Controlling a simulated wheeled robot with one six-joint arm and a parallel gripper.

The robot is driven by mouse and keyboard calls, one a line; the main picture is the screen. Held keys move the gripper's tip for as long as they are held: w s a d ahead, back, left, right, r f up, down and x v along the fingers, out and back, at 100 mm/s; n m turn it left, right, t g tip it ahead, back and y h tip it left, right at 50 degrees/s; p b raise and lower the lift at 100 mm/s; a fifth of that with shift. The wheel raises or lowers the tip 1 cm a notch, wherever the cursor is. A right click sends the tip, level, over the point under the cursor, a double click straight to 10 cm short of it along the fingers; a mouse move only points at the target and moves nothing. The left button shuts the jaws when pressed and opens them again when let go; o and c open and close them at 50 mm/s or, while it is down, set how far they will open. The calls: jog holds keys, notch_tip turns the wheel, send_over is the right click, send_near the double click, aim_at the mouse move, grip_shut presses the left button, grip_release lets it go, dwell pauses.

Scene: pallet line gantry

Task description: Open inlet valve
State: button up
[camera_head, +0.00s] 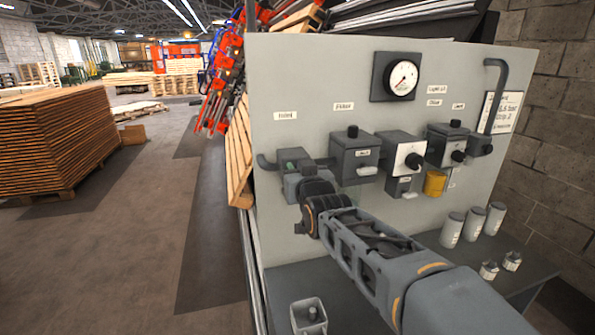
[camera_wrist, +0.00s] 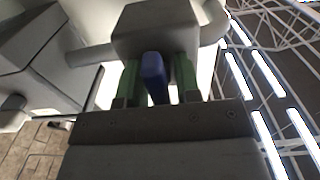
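The inlet valve (camera_head: 292,156) is a grey block on a pipe at the left of the grey panel (camera_head: 300,75), below a label that seems to read "Inlet". In the wrist view its grey body (camera_wrist: 157,25) is at the top, with a blue handle (camera_wrist: 155,78) sticking out toward me. My gripper (camera_wrist: 157,66) has its two green fingers on either side of the handle. Narrow gaps show beside the handle, so the fingers look open around it. In the head view my wrist hides most of the valve front and the handle.
Right of the inlet valve are a grey filter-like box (camera_head: 354,157), a regulator with a black knob (camera_head: 402,153), a gauge (camera_head: 402,77) and a yellow part (camera_head: 434,183). Grey canisters (camera_head: 452,230) stand on the shelf below. Floor at left is clear up to stacked boards (camera_head: 65,145).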

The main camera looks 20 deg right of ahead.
grip_shut()
jog(key=shift+f+b, duration=0.1)
jog(key=shift+b, duration=0.25)
jog(key=m+b, duration=0.1)
jog(key=m, duration=1.1)
jog(key=m+b, duration=0.1)
jog(key=m, duration=0.5)
jog(key=shift+d+f+b, duration=0.2)
jog(key=shift+d+b, duration=0.1)
dwell(0.3)
jog(key=shift+o, duration=1.1)
grip_release()
